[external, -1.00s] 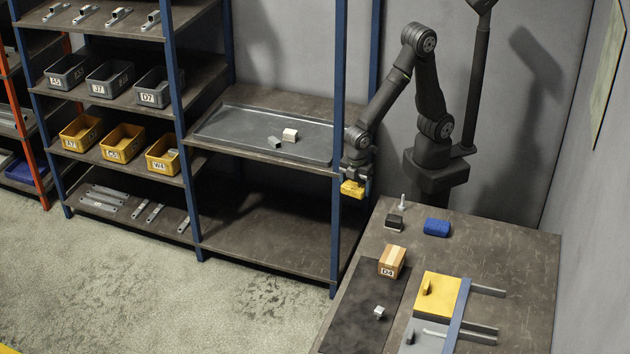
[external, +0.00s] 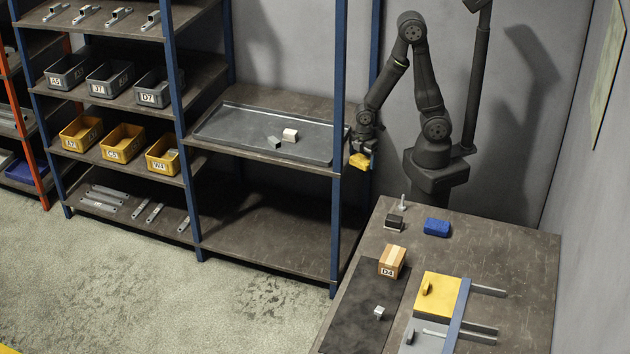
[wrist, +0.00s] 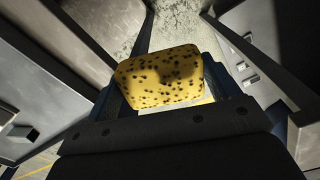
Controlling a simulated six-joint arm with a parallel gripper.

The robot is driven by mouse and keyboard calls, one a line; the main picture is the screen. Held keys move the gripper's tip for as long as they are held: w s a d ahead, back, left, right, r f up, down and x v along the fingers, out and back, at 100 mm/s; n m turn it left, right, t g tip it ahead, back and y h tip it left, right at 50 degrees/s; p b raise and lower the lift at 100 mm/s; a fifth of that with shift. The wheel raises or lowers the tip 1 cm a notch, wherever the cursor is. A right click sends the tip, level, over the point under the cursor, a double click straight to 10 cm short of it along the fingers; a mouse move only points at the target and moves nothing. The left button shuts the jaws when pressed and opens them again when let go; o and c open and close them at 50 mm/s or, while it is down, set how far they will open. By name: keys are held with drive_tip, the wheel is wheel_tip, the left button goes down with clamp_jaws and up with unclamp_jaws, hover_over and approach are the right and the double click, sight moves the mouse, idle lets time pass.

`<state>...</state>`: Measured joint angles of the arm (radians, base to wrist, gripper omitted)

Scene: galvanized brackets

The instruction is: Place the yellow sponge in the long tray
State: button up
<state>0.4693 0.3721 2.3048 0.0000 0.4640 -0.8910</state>
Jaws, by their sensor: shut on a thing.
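The yellow sponge (external: 360,160) is held in my gripper (external: 362,152), in the air beside the right front post of the shelf. In the wrist view the sponge (wrist: 162,78), yellow with dark specks, sits between the two fingers of my gripper (wrist: 170,88), which is shut on it. The long tray (external: 215,131) is a grey, shallow tray on the shelf to the left of my gripper. A grey block (external: 274,142) and a whitish block (external: 290,135) lie in it. The sponge is outside the tray, to its right.
A blue shelf post (external: 338,200) stands between my gripper and the tray in the external view. The table (external: 520,260) holds a blue sponge (external: 437,227), a dark block (external: 393,223) and a cardboard box (external: 392,261). Much of the tray is bare.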

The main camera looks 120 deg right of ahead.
drive_tip(key=s+d, duration=0.3)
drive_tip(key=s, duration=0.2)
drive_tip(key=w+d+r+m, duration=0.1)
drive_tip(key=w+d+m, duration=0.1)
drive_tip(key=w+d, duration=0.3)
drive_tip(key=w+d+r+m, duration=0.1)
drive_tip(key=w+d+m, duration=0.1)
drive_tip(key=w+d, duration=0.4)
drive_tip(key=w+d+r+m, duration=0.1)
drive_tip(key=w+d+m, duration=0.2)
drive_tip(key=d, duration=1)
drive_tip(key=shift+w+d+r, duration=0.15)
drive_tip(key=shift+w+d, duration=0.05)
drive_tip(key=shift+w, duration=0.6)
drive_tip(key=shift+w+d+r, duration=0.1)
drive_tip(key=shift+w+d, duration=0.1)
drive_tip(key=shift+w, duration=0.55)
drive_tip(key=w+d+r+m, duration=0.2)
drive_tip(key=w+d+m, duration=0.1)
drive_tip(key=d, duration=0.7)
drive_tip(key=w+d+r+m, duration=0.3)
drive_tip(key=d+m, duration=0.1)
drive_tip(key=d, duration=0.7)
hover_over(254, 130)
wheel_tip(254, 130, down, 7)
drive_tip(key=shift+f, duration=2)
drive_tip(key=shift+f, duration=0.1)
drive_tip(key=o, duration=0.9)
wheel_tip(254, 130, up, 12)
